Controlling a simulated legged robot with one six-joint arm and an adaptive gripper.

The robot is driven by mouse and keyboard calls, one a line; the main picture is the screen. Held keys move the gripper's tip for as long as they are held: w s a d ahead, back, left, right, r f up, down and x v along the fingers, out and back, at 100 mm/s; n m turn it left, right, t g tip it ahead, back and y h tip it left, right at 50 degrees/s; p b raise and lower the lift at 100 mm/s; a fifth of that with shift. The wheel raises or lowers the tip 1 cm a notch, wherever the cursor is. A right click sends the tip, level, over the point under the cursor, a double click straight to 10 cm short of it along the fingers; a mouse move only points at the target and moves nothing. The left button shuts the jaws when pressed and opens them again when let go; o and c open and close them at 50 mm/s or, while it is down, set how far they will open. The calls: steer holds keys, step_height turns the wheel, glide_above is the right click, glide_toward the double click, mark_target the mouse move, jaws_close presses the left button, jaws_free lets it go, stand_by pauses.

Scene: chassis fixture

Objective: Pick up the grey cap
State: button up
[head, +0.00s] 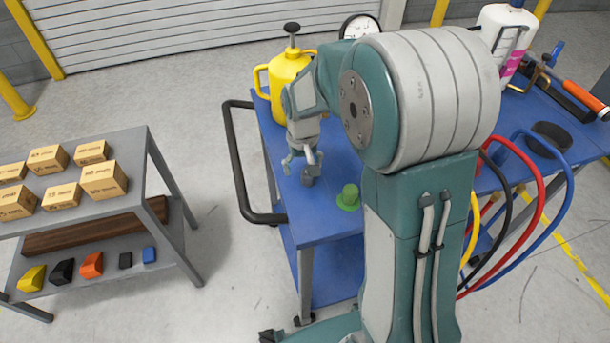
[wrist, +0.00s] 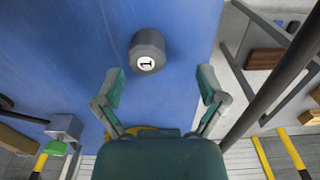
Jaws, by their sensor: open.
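The grey cap (wrist: 147,50) is a dark grey, many-sided piece with a white round label marked 1. It sits on the blue cart top (wrist: 60,60). In the wrist view it lies beyond my fingertips, a little left of the middle between them. My gripper (wrist: 161,80) is open, with nothing between its fingers. In the head view my gripper (head: 302,158) hangs over the cart with the cap (head: 307,180) just below it. The fingers partly cover the cap there, and I cannot tell the exact gap.
A green cap-like piece (head: 348,197) stands on the cart to the right of the grey cap. A yellow jug (head: 287,85) stands behind my gripper. The cart's black handle (head: 236,165) is at the left. A grey shelf (head: 130,150) with small boxes stands further left.

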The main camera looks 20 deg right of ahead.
steer(key=f, duration=0.1)
steer(key=d+f, duration=0.1)
steer(key=f, duration=0.1)
steer(key=shift+d, duration=0.5)
steer(key=shift+c, duration=1.3)
steer(key=shift+a, duration=0.45)
steer(key=c, duration=0.5)
steer(key=shift+a, duration=0.2)
steer(key=shift+c, duration=0.6)
steer(key=shift+d, duration=0.4)
steer(key=shift+r, duration=0.5)
step_height(320, 180, up, 2)
steer(key=shift+s+r, duration=0.15)
steer(key=shift+r, duration=0.1)
steer(key=s+d+r, duration=0.7)
steer(key=s+r, duration=0.2)
steer(key=s, duration=0.2)
steer(key=shift+s+d+r, duration=0.2)
steer(key=shift+d, duration=0.15)
